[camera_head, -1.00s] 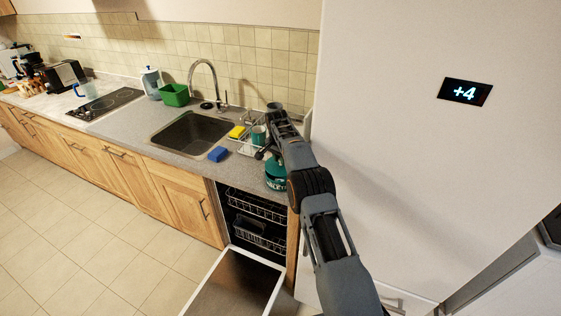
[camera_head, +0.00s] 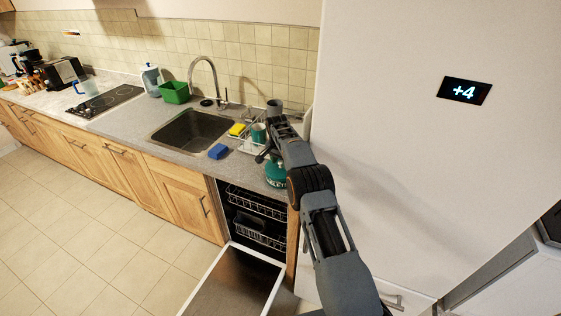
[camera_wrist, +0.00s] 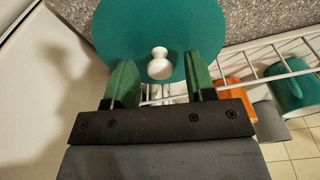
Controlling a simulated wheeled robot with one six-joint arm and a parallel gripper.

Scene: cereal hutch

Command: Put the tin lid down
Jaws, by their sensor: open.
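The tin lid is a teal disc (camera_wrist: 125,30) with a round white knob (camera_wrist: 159,64), at the top middle of the wrist view. My gripper (camera_wrist: 160,82) is open, with one green finger on each side, in front of the lid's near part. The knob shows between and slightly beyond the fingers, and no grip on it shows. What lies under the lid is hidden. In the head view, a teal tin (camera_head: 276,174) stands at the counter's right end, below my gripper; the fingers are too small to read there.
A white wire dish rack (camera_wrist: 270,46) with an orange mug (camera_wrist: 232,92) and a teal mug (camera_wrist: 290,90) is close on the right. The dishwasher door (camera_head: 235,285) is open below. A tall white panel (camera_head: 400,150) stands right.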

